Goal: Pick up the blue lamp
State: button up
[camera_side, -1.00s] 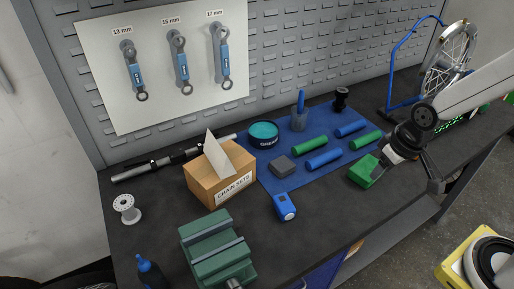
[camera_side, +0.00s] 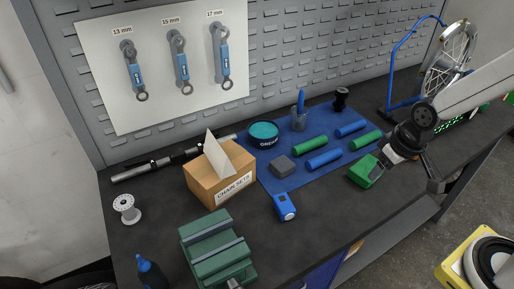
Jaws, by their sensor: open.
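The blue lamp (camera_side: 285,207), a small blue box with a pale round face at its front end, lies on the dark bench top just off the front edge of the blue mat. My gripper (camera_side: 408,174) is open at the right, well apart from the blue lamp. It is beside a green boxy thing (camera_side: 361,172), with one finger close to that thing's right side. I cannot tell whether they touch.
The blue mat (camera_side: 283,186) bears blue and green grips, a grey block (camera_side: 283,166) and a teal-lidded tin (camera_side: 263,133). A cardboard box (camera_side: 213,181) and a green vise (camera_side: 217,250) stand left of the lamp.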

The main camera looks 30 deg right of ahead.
aim_at(287, 207)
jog(key=shift+o, duration=1.4)
